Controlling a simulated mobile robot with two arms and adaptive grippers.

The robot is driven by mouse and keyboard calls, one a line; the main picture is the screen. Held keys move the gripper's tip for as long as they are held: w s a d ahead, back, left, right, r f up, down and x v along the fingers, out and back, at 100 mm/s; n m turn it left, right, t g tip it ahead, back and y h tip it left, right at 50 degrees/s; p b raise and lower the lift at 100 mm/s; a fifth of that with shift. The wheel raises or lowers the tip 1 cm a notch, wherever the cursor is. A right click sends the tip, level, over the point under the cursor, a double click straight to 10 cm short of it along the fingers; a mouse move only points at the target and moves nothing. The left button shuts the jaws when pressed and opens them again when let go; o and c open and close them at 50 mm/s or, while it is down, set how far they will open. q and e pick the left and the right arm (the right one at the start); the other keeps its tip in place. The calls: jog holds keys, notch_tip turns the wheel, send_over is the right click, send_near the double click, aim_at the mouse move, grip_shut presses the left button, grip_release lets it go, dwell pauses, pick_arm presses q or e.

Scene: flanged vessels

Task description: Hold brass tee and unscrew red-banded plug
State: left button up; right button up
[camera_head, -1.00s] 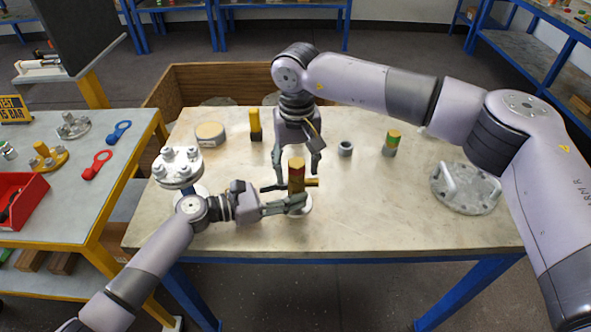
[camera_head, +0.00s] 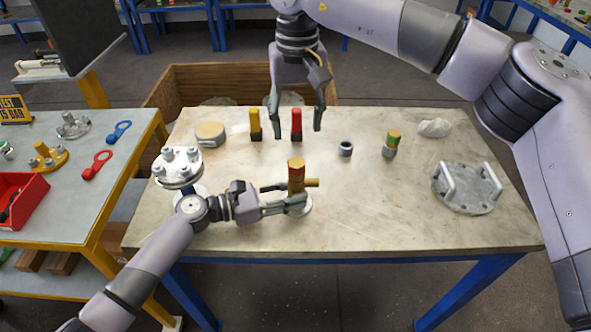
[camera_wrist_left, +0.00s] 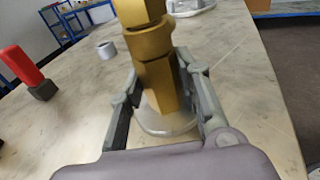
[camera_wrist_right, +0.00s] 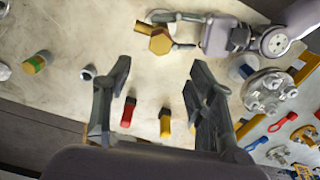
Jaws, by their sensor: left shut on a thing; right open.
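The brass tee (camera_head: 297,185) stands upright on a pale round base on the table, with a side branch pointing right. Its plug (camera_head: 296,163) with a red band sits on top. My left gripper (camera_head: 293,203) is shut on the tee low down; the left wrist view shows its fingers on both sides of the brass body (camera_wrist_left: 160,82). My right gripper (camera_head: 298,130) is open and empty above the table, farther back than the tee and apart from it. The right wrist view shows the plug's hexagonal top (camera_wrist_right: 160,41) beyond its open fingers.
A red-topped block (camera_head: 296,124) and a yellow-topped block (camera_head: 255,125) stand at the back. A grey ring (camera_head: 346,148) and a green-banded plug (camera_head: 391,143) stand right of the tee. A flange with handles (camera_head: 466,187) lies far right; a bolted flange (camera_head: 178,165) stands left.

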aim_at(297, 162)
jog(key=shift+f, duration=0.85)
jog(key=shift+c, duration=0.3)
jog(key=shift+f, duration=5.15)
grip_shut()
